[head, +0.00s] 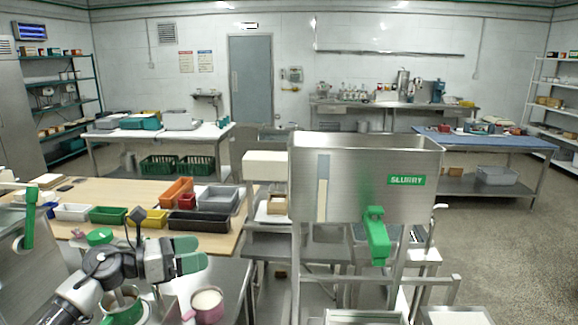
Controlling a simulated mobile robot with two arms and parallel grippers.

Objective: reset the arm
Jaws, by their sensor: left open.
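My left arm comes in from the lower left, and its gripper (189,254) with green fingertips points to the right. The gripper is open, with nothing seen between its fingers. It is above and a little left of a pink mug (205,308) with pale contents, apart from it. My right gripper is not in view. A steel hopper labelled SLURRY (350,180) stands right of the gripper, with a green valve handle (376,236) on its front.
A wooden table (150,190) behind the gripper holds several coloured bins, among them a grey bin (218,198) and a black bin (198,221). A steel vessel with a green band (122,312) is below my arm. Open floor (490,255) lies right of the hopper.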

